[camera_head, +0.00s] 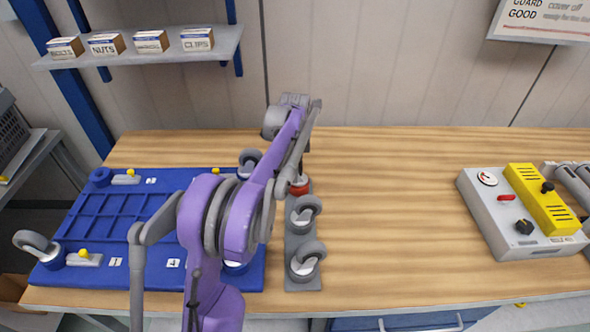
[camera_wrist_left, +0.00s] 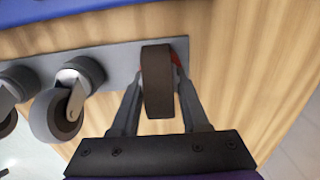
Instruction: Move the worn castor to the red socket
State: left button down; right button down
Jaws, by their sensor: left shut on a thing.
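The worn castor (camera_wrist_left: 157,80), with a brownish wheel, is between the fingers of my left gripper (camera_wrist_left: 160,95) in the left wrist view. The gripper is shut on it. The red socket (camera_head: 299,187) is at the far end of the grey strip (camera_head: 290,243). In the head view my left gripper (camera_head: 301,165) is right above this socket, and my arm largely hides the castor. In the wrist view a bit of red shows just behind the wheel. I cannot tell whether the castor is fully seated.
Two grey castors (camera_head: 304,210) (camera_head: 306,260) stand nearer on the strip. A blue base (camera_head: 110,215) with castors at some corners lies left, partly behind my arm. A grey and yellow control box (camera_head: 525,213) stands right. The table (camera_head: 400,220) between is clear.

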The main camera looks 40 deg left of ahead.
pick_arm(q)
jog(key=shift+f, duration=0.25)
jog(key=shift+c, duration=1.6)
grip_release()
notch_tip(320, 180, up, 11)
jog(key=shift+f, duration=0.1)
